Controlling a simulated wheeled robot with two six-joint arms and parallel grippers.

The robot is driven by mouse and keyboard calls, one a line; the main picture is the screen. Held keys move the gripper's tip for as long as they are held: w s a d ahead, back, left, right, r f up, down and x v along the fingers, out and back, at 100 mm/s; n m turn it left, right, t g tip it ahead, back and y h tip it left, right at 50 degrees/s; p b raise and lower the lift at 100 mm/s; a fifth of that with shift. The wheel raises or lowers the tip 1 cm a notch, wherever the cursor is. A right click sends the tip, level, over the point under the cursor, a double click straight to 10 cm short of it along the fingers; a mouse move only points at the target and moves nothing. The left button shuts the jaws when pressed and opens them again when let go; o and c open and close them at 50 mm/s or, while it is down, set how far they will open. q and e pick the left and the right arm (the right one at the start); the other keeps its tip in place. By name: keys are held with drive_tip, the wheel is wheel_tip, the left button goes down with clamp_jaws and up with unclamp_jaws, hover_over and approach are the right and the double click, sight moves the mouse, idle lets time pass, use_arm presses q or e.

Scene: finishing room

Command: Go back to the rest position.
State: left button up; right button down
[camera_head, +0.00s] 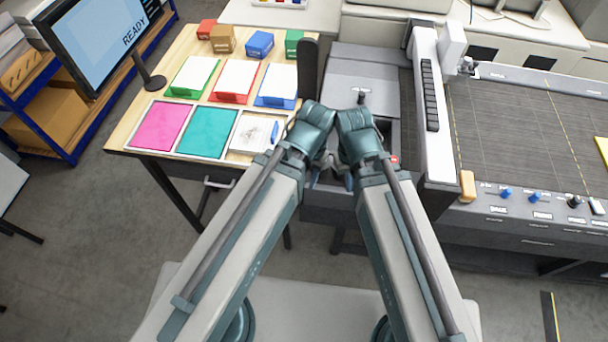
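My two arms come up from the bottom of the head view and their wrists nearly meet in the middle, in front of the grey machine. My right gripper (348,180) hangs below its wrist, mostly hidden by the arm. My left gripper (317,178) is hidden even more behind its own arm. Only small parts of either show, so I cannot see their fingers clearly. I see nothing held in them.
A wooden table (146,118) at left carries paper trays, a pink sheet (161,125), a teal sheet (208,131) and small boxes (260,44). A monitor (100,38) stands at far left. The grey machine (520,125) fills the right. Bare floor (110,235) shows at lower left.

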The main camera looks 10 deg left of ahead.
idle(0.3)
wheel_tip(320, 180, down, 18)
drive_tip(key=b, duration=1.8)
drive_tip(key=shift+d, duration=0.1)
